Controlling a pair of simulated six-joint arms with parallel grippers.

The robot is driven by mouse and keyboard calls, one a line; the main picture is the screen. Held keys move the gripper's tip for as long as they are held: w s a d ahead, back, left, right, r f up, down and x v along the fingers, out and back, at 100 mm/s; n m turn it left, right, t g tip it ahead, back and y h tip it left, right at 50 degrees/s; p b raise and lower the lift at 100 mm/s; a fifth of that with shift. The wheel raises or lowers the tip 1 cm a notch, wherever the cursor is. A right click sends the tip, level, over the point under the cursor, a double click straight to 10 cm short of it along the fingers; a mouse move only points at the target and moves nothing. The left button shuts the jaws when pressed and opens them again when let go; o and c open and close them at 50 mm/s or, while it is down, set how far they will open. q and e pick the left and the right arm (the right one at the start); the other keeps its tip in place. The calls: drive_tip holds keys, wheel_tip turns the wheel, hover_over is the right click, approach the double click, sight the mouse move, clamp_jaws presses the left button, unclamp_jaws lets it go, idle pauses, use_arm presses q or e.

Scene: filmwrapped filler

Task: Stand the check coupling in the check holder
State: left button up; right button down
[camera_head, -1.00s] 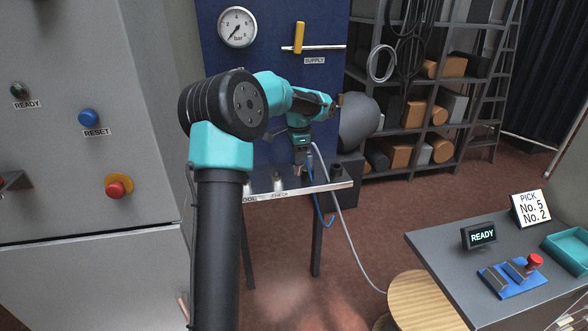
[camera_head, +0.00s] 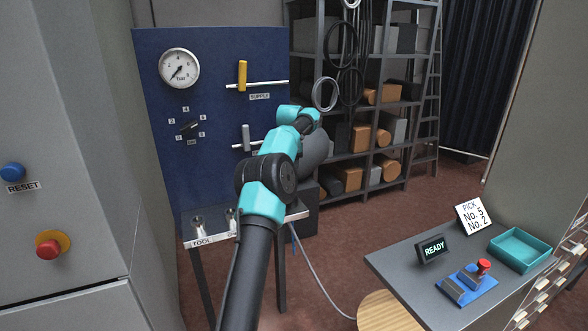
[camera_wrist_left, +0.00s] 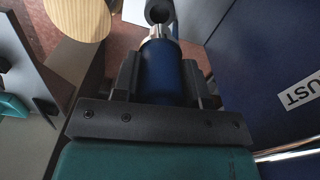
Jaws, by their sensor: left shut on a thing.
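In the left wrist view my left gripper (camera_wrist_left: 165,78) is shut on a blue cylindrical coupling (camera_wrist_left: 168,62) with a bright metal end. Whether this is the check coupling I cannot read. A dark round opening (camera_wrist_left: 157,12) lies just beyond its metal end; contact cannot be told. In the head view my left arm reaches away past the blue panel, and its jaws are hidden behind it. The check holder (camera_head: 232,216) is a metal cup on the bench, its label partly covered by my arm. My right gripper is not in view.
A tool holder (camera_head: 198,224) stands left on the narrow bench (camera_head: 203,246). The blue panel (camera_head: 160,120) carries a gauge (camera_head: 179,68) and handles. A grey desk (camera_head: 400,262) with a READY display (camera_head: 432,249) and a wooden stool (camera_head: 385,312) are at right.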

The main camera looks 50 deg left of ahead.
use_arm(q)
drive_tip(key=shift+w, duration=0.3)
drive_tip(key=shift+f, duration=0.1)
drive_tip(key=shift+f, duration=4.7)
drive_tip(key=shift+f, duration=0.35)
drive_tip(key=o, duration=1.1)
